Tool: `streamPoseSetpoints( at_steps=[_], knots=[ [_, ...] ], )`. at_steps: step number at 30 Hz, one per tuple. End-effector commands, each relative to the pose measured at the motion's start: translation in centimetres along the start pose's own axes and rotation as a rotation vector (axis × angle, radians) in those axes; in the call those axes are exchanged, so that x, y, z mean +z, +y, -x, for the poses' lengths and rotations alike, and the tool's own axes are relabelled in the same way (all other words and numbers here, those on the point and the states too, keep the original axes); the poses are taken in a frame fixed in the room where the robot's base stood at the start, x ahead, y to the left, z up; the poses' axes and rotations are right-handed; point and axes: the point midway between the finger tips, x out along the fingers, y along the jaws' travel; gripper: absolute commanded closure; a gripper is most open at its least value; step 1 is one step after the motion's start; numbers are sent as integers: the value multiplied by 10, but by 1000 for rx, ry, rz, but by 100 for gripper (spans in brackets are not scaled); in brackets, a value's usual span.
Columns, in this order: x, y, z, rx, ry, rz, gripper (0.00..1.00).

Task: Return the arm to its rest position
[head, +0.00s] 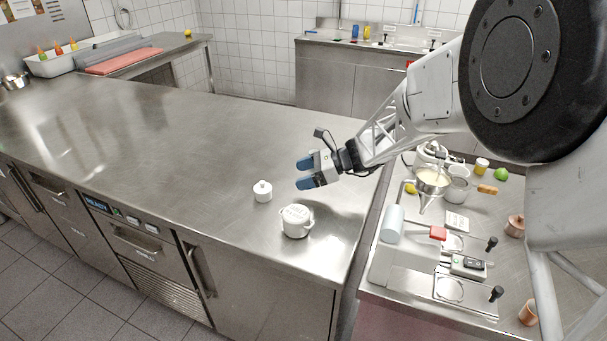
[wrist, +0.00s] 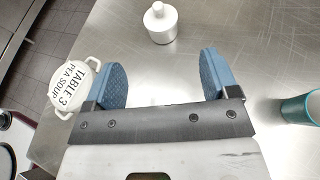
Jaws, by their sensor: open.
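My gripper (head: 305,173) is open and empty above the right part of the steel counter (head: 150,130). Its two blue fingers are spread apart in the wrist view (wrist: 166,78), with bare counter between them. A white lidded pot (head: 296,221) stands on the counter in front of the gripper. In the wrist view the pot (wrist: 73,88) lies left of the left finger, and its lid reads "TABLE 3 PEA SOUP". A small white lidded jar (head: 262,191) stands left of the gripper, apart from the fingers; it also shows in the wrist view (wrist: 160,23).
A lower side bench at right holds a white machine (head: 400,258), a metal funnel (head: 432,182), a copper pot (head: 514,226) and several small items. A teal-and-white cup (wrist: 300,108) is at the wrist view's right edge. The counter's left and middle are clear.

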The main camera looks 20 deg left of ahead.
Motion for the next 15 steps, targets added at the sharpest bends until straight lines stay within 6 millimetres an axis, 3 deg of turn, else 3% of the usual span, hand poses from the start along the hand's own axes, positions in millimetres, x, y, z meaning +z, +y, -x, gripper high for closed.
streamPoseSetpoints(
  at_steps=[10,15],
  knots=[
    [0,0,0,0,1,2,20],
    [7,6,11,-2,21,30,20]
  ],
)
